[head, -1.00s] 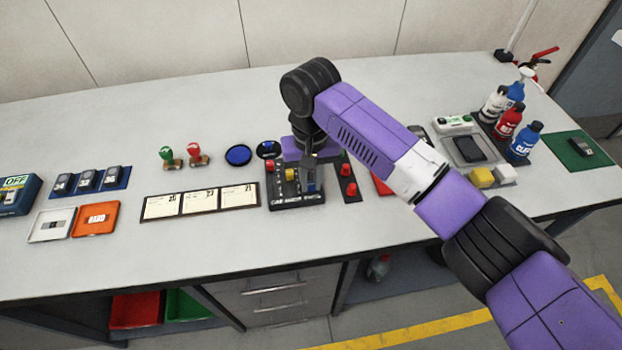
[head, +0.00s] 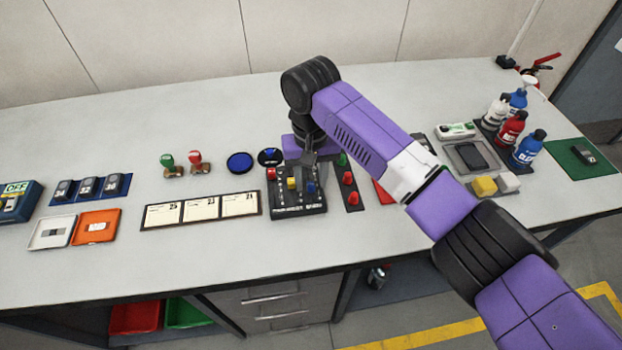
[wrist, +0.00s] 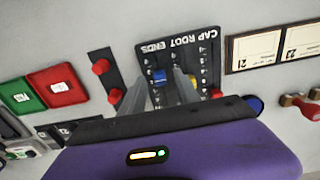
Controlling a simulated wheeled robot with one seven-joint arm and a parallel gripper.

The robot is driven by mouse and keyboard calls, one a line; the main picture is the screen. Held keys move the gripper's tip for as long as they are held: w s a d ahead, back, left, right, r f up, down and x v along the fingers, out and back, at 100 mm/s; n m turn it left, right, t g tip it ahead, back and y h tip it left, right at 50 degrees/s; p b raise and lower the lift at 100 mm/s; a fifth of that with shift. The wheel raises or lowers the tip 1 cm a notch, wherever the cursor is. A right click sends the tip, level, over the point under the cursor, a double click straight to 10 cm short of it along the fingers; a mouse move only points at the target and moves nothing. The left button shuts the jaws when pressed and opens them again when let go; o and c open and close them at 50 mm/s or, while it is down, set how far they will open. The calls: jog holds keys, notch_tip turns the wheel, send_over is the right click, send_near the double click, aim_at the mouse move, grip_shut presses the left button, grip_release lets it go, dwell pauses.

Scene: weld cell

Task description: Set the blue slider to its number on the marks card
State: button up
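The black slider box (head: 298,203) sits on the bench with red, yellow and blue knobs. The blue slider (head: 311,187) is the rightmost in the head view, a little nearer the front edge than the yellow one. In the wrist view the blue slider (wrist: 160,76) shows between my two spread fingertips. My gripper (wrist: 161,82) is open and empty, over the back of the box; no contact shows. The box's scale numbers are too small to read. A strip of three white cards (head: 201,208) with large numbers lies left of the box; which is the marks card I cannot tell.
The yellow slider (head: 292,184) and red slider (head: 271,174) stand close left of the blue one. A black strip with red knobs (head: 348,178) lies right of the box. Stamps (head: 196,163) and a blue disc (head: 239,162) are behind.

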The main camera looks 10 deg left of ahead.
aim_at(311, 184)
notch_tip(311, 184, up, 7)
jog(key=shift+r+b, duration=0.1)
jog(key=shift+b, duration=0.2)
dwell(0.5)
